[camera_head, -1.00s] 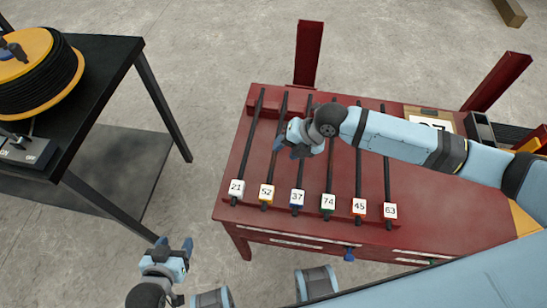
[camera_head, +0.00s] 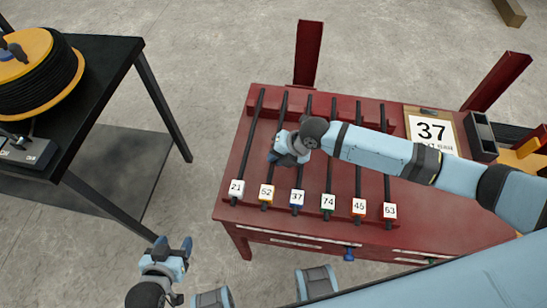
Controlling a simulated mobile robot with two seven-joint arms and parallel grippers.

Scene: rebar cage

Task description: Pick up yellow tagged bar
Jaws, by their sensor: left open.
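Several dark bars lie side by side on the red table, each with a numbered white tag at its near end. The bar with the yellow-edged tag 52 (camera_head: 266,192) is second from the left. The tag 45 (camera_head: 359,206) has a more orange edge. My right gripper (camera_head: 279,161) is over the middle of the 52 bar, close to the 37 bar. It points down, hiding part of the bar; its fingertips and any contact cannot be made out. My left gripper (camera_head: 180,250) is open and empty, low in front of the table's left side.
The red table (camera_head: 420,228) has red posts behind it. A board reading 37 (camera_head: 432,131) and a dark tray (camera_head: 481,135) are at its right. A black table (camera_head: 88,105) with a yellow cable reel (camera_head: 40,65) stands at left. Floor is clear between the tables.

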